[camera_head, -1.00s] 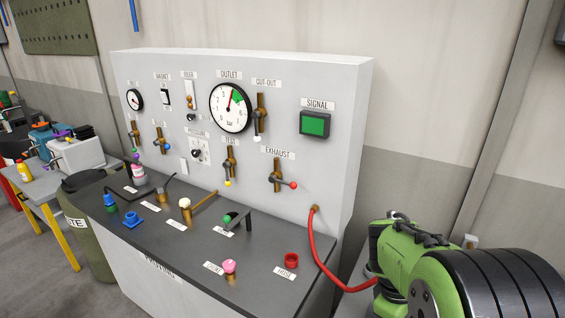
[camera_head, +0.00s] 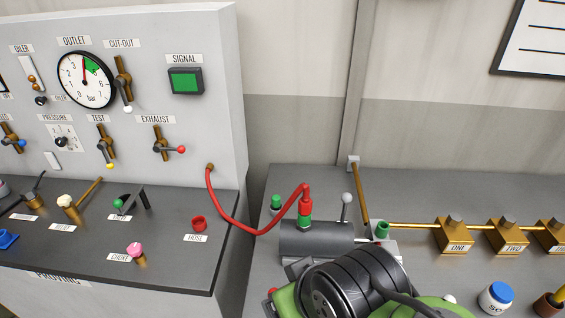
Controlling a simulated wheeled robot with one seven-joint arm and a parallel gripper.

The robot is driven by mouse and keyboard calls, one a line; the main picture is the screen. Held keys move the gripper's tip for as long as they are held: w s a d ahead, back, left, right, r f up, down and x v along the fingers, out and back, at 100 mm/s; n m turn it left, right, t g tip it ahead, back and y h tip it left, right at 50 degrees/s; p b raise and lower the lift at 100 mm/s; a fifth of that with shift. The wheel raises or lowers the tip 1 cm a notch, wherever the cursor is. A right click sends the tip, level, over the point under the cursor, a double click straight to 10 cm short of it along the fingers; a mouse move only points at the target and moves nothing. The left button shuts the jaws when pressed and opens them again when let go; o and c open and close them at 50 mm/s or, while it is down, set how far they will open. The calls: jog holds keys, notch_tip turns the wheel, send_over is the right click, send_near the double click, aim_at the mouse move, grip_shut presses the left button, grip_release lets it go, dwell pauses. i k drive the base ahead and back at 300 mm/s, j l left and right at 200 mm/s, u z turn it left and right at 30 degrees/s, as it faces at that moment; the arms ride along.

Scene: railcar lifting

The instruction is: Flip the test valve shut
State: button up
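The test valve (camera_head: 104,146) is on the grey upright panel at the left, under a label reading TEST. It is a brass body with a dark lever that points down, along the body, to a yellow tip (camera_head: 110,166). Nothing touches it. My green and black arm shows at the bottom centre, well to the right of the valve. My gripper's fingers do not show.
The exhaust valve (camera_head: 164,145), its red-tipped lever pointing right, is right of the test valve. The cut-out valve (camera_head: 123,80) is above it. A red hose (camera_head: 232,225) runs from the panel to a grey cylinder (camera_head: 317,238). The right bench holds brass blocks (camera_head: 454,235).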

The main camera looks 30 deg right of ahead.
aim_at(101, 145)
jog(key=z, duration=1.05)
jog(key=u, duration=1.65)
jog(key=j+u, duration=0.1)
jog(key=j, duration=1.25)
jog(key=i+j, duration=0.4)
jog(key=i+j+u, duration=0.15)
jog(key=i+j, duration=0.65)
jog(key=i, duration=0.25)
